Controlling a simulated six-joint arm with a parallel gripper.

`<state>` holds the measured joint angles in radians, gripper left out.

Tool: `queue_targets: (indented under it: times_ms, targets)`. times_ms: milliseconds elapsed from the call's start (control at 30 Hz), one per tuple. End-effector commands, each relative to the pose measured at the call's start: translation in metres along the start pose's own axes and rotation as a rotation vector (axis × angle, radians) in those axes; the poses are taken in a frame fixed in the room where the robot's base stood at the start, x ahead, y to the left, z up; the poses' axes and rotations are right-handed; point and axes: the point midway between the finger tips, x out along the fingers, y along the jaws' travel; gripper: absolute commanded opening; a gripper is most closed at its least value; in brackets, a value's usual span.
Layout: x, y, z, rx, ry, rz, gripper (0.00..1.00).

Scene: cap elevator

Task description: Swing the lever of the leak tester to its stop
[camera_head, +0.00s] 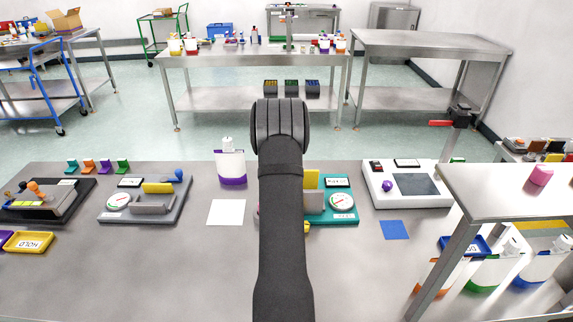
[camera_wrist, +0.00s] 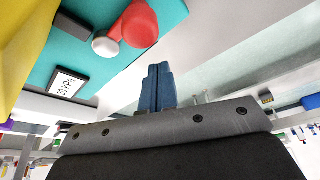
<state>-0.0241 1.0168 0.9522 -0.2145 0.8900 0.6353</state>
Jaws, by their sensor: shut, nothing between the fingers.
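A teal tester (camera_head: 318,216) with a round gauge (camera_head: 342,203) and a yellow block (camera_head: 311,180) stands on the bench, partly hidden behind my arm. In the wrist view its teal plate (camera_wrist: 95,15) carries a lever with a red knob (camera_wrist: 139,24) and a pale round part (camera_wrist: 105,46) beside it. My gripper (camera_wrist: 158,72) is shut and empty, just below the red knob in that view, apparently apart from it. The head view hides my gripper and the lever. A grey tester (camera_head: 135,213) with a gauge and blue-knobbed lever (camera_head: 180,175) stands left.
A white scale-like device (camera_head: 408,186) and blue mat (camera_head: 395,230) are right. A raised shelf (camera_head: 500,190) stands front right. The front-left bench is mostly clear.

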Motion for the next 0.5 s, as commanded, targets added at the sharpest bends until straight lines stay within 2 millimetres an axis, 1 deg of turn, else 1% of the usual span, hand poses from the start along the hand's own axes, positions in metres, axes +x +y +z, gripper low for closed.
queue_targets:
  times_ms: [67,100,300,400,500]
  targets:
    - [0.005,-0.002,-0.011,0.001,0.002,-0.001,0.0]
    - [-0.001,-0.002,-0.014,0.0,0.003,-0.003,0.0]
    - [-0.046,0.0,-0.013,0.0,0.003,-0.003,0.0]
    - [-0.066,0.0,-0.013,0.0,0.004,-0.003,0.0]
    - [-0.08,0.001,-0.012,-0.001,0.003,-0.002,0.0]
